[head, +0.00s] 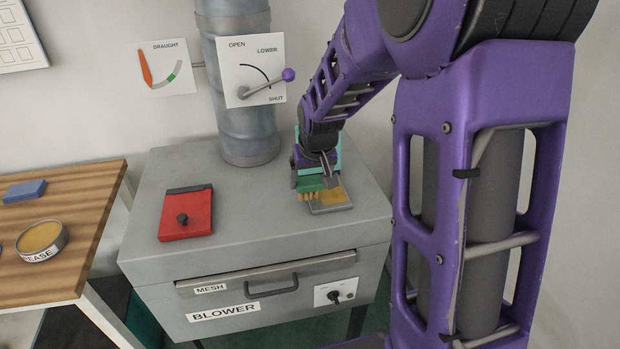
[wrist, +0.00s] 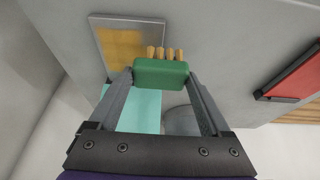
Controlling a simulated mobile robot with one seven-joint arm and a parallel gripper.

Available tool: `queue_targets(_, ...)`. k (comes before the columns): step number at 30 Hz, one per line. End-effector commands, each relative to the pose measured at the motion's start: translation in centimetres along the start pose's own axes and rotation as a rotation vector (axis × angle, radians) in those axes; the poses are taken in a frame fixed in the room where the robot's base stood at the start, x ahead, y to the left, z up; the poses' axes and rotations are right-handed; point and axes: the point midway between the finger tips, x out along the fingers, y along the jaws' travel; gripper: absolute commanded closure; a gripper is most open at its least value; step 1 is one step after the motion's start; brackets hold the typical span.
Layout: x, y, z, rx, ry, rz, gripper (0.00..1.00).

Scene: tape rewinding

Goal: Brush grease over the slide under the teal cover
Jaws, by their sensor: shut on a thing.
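My gripper (head: 317,176) is shut on a green brush (wrist: 160,73), gripping its block between both fingers in the wrist view. The brush's short bristles (wrist: 165,53) are yellow-orange. The brush (head: 309,184) is over the left part of the slide in the head view; whether the bristles touch it I cannot tell. The slide (head: 332,208) is a grey-framed plate with a yellow-brown coating over much of its face; it also shows in the wrist view (wrist: 130,44). The teal cover (head: 337,152) appears raised behind the slide, partly hidden by my arm; it is also in the wrist view (wrist: 140,112).
A red cover with a black knob (head: 184,214) sits on the left of the blower top (head: 250,210). A round pipe (head: 240,100) rises behind, with a purple-knobbed lever (head: 288,75). A grease tin (head: 42,240) and blue block (head: 25,190) are on the wooden table (head: 75,255).

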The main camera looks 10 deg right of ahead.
Motion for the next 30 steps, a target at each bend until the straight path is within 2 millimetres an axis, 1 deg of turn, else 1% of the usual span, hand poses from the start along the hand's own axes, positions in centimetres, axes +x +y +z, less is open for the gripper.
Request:
queue_targets(25, 1.7, 0.0, 0.7, 0.000, 0.000, 0.000, 0.63)
queue_targets(30, 1.6, 0.3, 0.7, 0.001, 0.000, 0.000, 0.63)
